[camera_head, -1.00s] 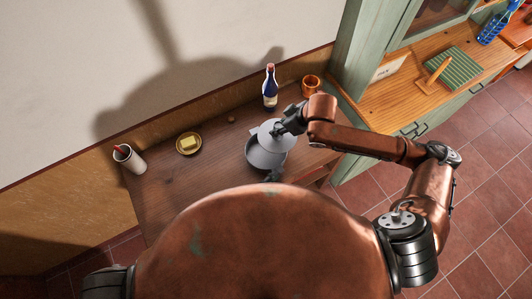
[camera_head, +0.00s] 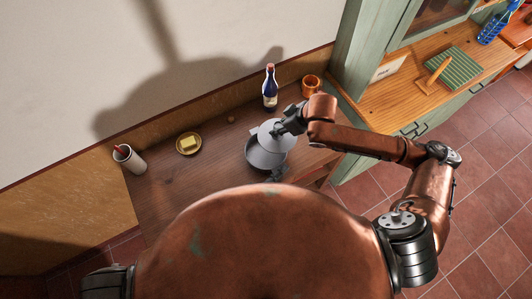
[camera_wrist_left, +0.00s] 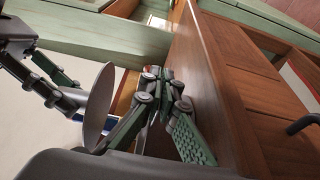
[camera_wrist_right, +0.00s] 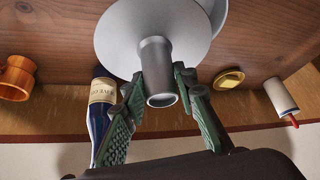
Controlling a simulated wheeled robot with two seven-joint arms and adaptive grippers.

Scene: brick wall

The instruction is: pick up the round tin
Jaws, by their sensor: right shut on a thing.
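The round tin (camera_head: 262,159) is grey and stands on the dark wooden table. Its grey disc lid (camera_head: 270,137) is tilted above it. My right gripper (camera_head: 279,129) is shut on the lid's cylindrical knob, seen close in the right wrist view (camera_wrist_right: 160,92). The lid (camera_wrist_right: 125,40) hides most of the tin there. My left gripper (camera_head: 277,174) is low at the tin's near side, partly hidden by my body. In the left wrist view its fingers (camera_wrist_left: 162,80) are together with nothing seen between them. The lid (camera_wrist_left: 98,105) shows edge-on to their left.
A blue bottle (camera_head: 270,88) and a copper mug (camera_head: 310,84) stand behind the tin. A green cabinet (camera_head: 351,60) borders the right.

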